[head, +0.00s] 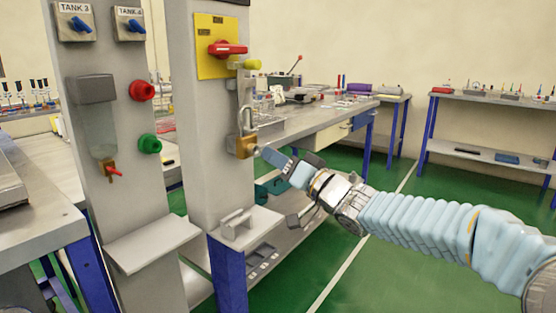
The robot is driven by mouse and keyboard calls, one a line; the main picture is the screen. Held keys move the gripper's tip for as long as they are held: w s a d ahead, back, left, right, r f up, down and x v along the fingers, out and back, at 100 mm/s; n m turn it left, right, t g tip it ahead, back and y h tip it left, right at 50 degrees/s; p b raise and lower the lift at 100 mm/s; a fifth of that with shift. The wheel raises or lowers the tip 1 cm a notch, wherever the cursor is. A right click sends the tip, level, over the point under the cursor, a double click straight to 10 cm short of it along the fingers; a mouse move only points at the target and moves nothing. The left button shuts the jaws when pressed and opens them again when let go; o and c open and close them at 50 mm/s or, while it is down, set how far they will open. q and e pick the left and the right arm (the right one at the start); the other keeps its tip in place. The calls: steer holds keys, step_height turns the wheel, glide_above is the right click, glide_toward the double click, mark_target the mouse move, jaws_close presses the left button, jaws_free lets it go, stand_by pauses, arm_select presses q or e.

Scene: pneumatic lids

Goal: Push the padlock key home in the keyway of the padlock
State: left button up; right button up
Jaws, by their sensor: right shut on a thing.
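A brass padlock (240,147) with a pale metal shackle hangs on the grey post, below the yellow panel with the red rotary handle. My right gripper (270,155) is just right of the padlock, with its arm coming in from the right. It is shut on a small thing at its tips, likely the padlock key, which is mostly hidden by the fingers. The tips are close to the padlock's right side. I cannot tell how far the key is in the keyway. My left gripper is not in view.
A workbench (320,118) stands behind. Green floor (395,245) is open to the right, under my arm.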

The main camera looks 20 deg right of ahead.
steer(key=shift+f+x, duration=0.25)
steer(key=shift+x, duration=1)
steer(key=o, duration=1.1)
steer(key=shift+a, duration=0.2)
steer(key=shift+s+d, duration=0.1)
steer(key=v, duration=0.6)
steer(key=shift+s, duration=0.4)
steer(key=shift+d+f, duration=0.15)
steer(key=shift+d, duration=0.05)
steer(key=b+v, duration=0.1)
steer(key=v, duration=1.2)
steer(key=shift+s, duration=0.35)
steer(key=shift+f, duration=0.1)
